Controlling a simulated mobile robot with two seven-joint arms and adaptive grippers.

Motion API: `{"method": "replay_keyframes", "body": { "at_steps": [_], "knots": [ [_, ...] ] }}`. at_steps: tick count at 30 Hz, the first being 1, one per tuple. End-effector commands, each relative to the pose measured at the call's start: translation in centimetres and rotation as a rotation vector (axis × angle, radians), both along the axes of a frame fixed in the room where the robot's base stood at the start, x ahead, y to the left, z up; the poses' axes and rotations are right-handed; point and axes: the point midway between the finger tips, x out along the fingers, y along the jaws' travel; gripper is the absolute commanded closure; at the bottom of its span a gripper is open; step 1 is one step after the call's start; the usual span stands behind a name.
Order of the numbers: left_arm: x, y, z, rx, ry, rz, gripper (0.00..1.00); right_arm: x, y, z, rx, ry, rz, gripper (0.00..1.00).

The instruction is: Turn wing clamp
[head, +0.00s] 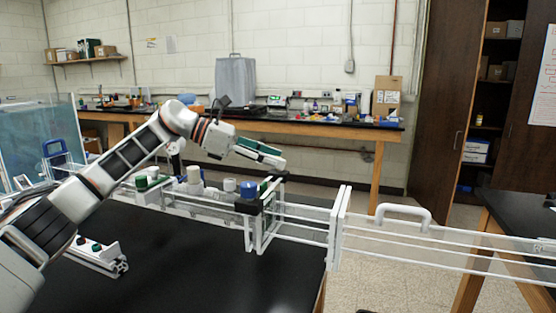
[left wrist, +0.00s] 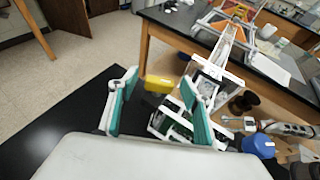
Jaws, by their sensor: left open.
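My left gripper (head: 281,159) is open, with green-padded fingers, above the end of the white extrusion frame (head: 293,213). In the left wrist view the gripper's fingers (left wrist: 158,80) stand apart with nothing held between them. A blue knob (head: 248,190) sits on a dark mount at the frame's near corner, below and left of the fingertips. A small dark green part (head: 266,185) lies below the gripper. I cannot tell which part is the wing clamp. My right gripper is out of view.
The frame stands on a black table (head: 165,245). White and green knobs line the rail behind my arm. A short white rail piece (head: 98,255) lies at the left. A clear panel with a white handle (head: 403,213) extends right. The table's front middle is clear.

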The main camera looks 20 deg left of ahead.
Motion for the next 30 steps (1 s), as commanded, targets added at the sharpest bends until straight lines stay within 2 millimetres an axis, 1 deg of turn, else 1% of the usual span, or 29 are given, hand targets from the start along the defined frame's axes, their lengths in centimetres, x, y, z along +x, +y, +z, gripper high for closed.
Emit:
{"method": "replay_keyframes", "body": {
  "at_steps": [1,9,15,21,30],
  "knots": [
    [-0.3,1.0,0.4,0.000,-0.002,0.004,0.51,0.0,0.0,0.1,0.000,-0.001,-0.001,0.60],
    [-2.5,5.5,2.6,0.000,-0.001,0.003,0.51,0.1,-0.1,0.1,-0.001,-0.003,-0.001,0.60],
    [-3.6,7.8,3.6,0.000,0.000,0.002,0.51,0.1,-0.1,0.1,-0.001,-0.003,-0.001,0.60],
    [-4.0,8.5,3.9,0.000,0.000,0.000,0.51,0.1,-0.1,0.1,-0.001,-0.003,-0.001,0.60],
    [-4.0,8.5,3.9,0.000,0.000,0.000,0.51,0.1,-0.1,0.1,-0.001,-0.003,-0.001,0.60]
  ]
}}
